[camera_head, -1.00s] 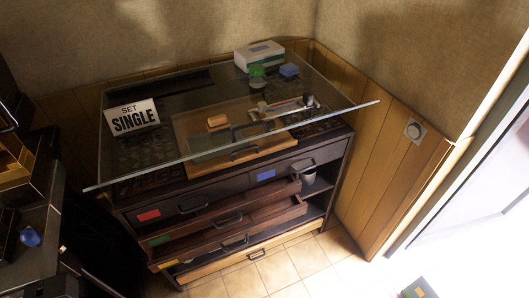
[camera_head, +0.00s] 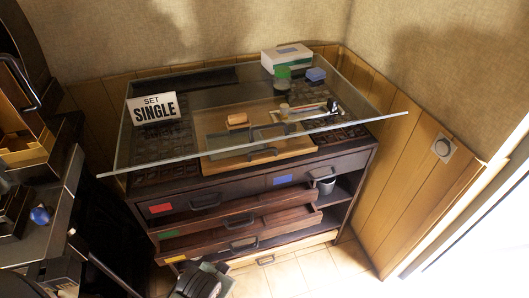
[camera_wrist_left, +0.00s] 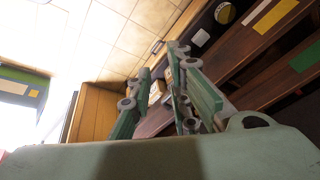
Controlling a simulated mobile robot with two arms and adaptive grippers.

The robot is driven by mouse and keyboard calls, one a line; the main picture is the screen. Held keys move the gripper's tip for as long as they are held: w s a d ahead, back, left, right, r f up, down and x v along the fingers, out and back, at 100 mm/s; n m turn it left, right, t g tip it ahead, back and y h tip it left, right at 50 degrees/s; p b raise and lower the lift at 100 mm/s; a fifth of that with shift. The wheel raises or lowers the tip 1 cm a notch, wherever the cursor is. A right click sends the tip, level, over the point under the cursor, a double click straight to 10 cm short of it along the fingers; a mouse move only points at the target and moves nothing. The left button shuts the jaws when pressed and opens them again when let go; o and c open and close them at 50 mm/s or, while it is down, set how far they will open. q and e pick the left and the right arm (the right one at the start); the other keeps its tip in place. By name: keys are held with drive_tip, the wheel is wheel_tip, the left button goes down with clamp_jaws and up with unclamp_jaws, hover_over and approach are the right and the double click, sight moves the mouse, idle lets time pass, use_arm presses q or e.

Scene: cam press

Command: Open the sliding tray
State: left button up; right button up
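A dark wooden cabinet (camera_head: 345,205) stands against the panelled wall. Its brown drawers with green (camera_head: 168,234) and yellow (camera_head: 174,259) labels stick out past the top row. I cannot tell which one is the sliding tray. My left gripper (camera_head: 205,280) is at the bottom edge of the head view, in front of the lower drawers. In the left wrist view its green fingers (camera_wrist_left: 160,92) are apart and I see nothing held. My right gripper is not in view.
A glass sheet (camera_head: 180,110) overhangs the cabinet top, with a SET SINGLE sign (camera_head: 156,107) and a white box (camera_head: 286,59). A grey cup (camera_head: 325,185) stands on the right shelf. Dark furniture (camera_head: 45,230) is at left. Tiled floor (camera_head: 325,270) is free at front right.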

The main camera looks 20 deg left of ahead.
use_arm(q)
drive_tip(key=w+a+r+m+t+y, duration=0.1)
drive_tip(key=w+r+t, duration=0.1)
drive_tip(key=w+r, duration=0.4)
drive_tip(key=m+t+y, duration=0.1)
drive_tip(key=m+t, duration=0.9)
drive_tip(key=m, duration=0.1)
approach(264, 151)
drive_tip(key=d+r+x, duration=0.1)
drive_tip(key=x, duration=0.7)
drive_tip(key=a+f+x, duration=0.1)
drive_tip(key=x, duration=0.2)
drive_tip(key=shift+s+f, duration=0.1)
drive_tip(key=shift+s, duration=0.15)
drive_tip(key=shift+c, duration=0.4)
clamp_jaws()
